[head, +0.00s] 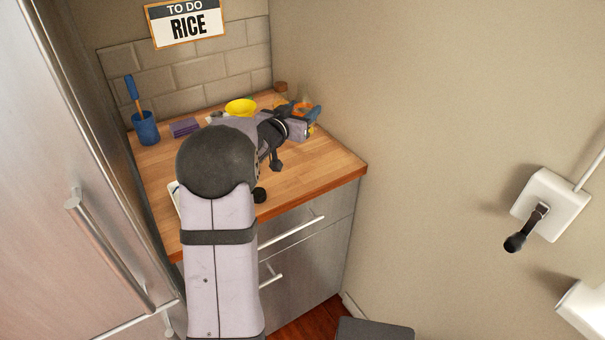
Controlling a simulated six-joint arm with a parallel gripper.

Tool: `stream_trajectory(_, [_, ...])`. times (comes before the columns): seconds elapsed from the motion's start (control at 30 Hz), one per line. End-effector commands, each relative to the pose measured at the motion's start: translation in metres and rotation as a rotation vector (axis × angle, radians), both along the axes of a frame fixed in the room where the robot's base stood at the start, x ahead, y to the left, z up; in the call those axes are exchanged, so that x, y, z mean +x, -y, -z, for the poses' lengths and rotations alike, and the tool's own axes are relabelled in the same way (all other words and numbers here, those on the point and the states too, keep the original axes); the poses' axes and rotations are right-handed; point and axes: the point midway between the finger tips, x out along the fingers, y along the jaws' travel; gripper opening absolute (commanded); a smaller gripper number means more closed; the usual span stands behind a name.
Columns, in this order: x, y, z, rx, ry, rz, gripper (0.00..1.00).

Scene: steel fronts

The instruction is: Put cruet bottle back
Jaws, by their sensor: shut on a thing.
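My gripper (304,117) is at the back right of the wooden counter, by the wall, partly hidden by my own wrist. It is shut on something. An orange thing (301,107) shows at the fingers; it may be the cruet bottle, but its shape is mostly covered. I cannot tell whether it touches the counter or is upright.
The wooden counter (317,173) holds a yellow bowl (240,106), a purple block (185,127), a blue cup (146,128) with a blue-handled tool and a small brown object (280,87). A steel door (75,130) stands left. The counter's front right is clear.

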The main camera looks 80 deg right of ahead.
Motion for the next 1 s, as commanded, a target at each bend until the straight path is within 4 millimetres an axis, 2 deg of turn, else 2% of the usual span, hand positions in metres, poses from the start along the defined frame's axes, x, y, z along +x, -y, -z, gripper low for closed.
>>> stream_trajectory(0.07, [0.0, 0.003, 0.007, -0.008, 0.007, -0.002, 0.17])
stream_trajectory(0.47, [0.002, 0.006, 0.01, -0.011, 0.017, -0.008, 0.17])
stream_trajectory(0.8, [0.002, 0.006, 0.056, -0.008, 0.016, -0.008, 0.17])
stream_trajectory(1.0, [0.002, 0.006, 0.069, -0.012, 0.016, -0.008, 0.17])
